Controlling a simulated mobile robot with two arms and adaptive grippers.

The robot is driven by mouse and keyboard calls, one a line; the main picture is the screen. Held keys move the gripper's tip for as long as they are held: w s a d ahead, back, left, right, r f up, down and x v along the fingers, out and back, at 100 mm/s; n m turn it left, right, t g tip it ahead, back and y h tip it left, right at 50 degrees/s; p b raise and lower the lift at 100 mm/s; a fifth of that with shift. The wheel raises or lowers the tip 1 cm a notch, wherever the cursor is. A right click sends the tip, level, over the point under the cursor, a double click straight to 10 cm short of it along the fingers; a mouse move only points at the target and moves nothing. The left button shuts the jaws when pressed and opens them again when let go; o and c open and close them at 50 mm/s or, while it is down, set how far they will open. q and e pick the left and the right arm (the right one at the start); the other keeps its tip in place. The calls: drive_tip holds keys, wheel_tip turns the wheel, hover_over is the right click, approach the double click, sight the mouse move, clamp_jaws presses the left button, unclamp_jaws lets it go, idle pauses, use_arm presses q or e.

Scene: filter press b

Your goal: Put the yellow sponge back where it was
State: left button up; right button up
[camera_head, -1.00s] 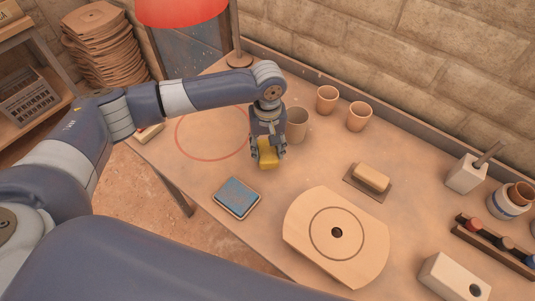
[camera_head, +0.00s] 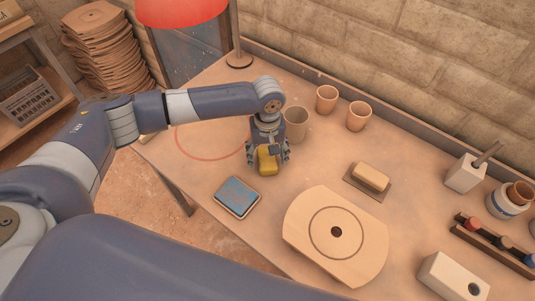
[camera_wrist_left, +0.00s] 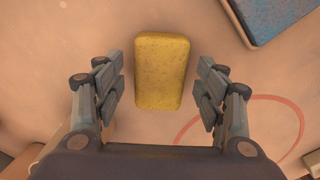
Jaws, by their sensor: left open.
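The yellow sponge (camera_head: 267,163) lies on the table between the red circle and the tan block on its dark pad. In the left wrist view the sponge (camera_wrist_left: 162,72) is between the two fingers, with a gap on each side. My left gripper (camera_head: 268,158) is open around the sponge, pointing down at it; it also shows in the left wrist view (camera_wrist_left: 161,90). The red circle (camera_head: 178,148) drawn on the table lies to the left of the gripper, partly behind my left arm. My right gripper is not in view.
A blue pad (camera_head: 237,197) lies in front of the sponge, and a round-marked wooden board (camera_head: 312,254) is to its right. A cup (camera_head: 296,124) stands close behind the gripper. Two more cups (camera_head: 327,98) stand farther back. A tan block (camera_head: 371,177) lies on a dark pad.

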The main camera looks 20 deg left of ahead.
sight(267, 158)
use_arm(q)
wheel_tip(267, 158, up, 12)
drive_tip(key=b, duration=0.1)
drive_tip(key=shift+r, duration=0.2)
drive_tip(key=shift+f, duration=0.1)
idle(0.6)
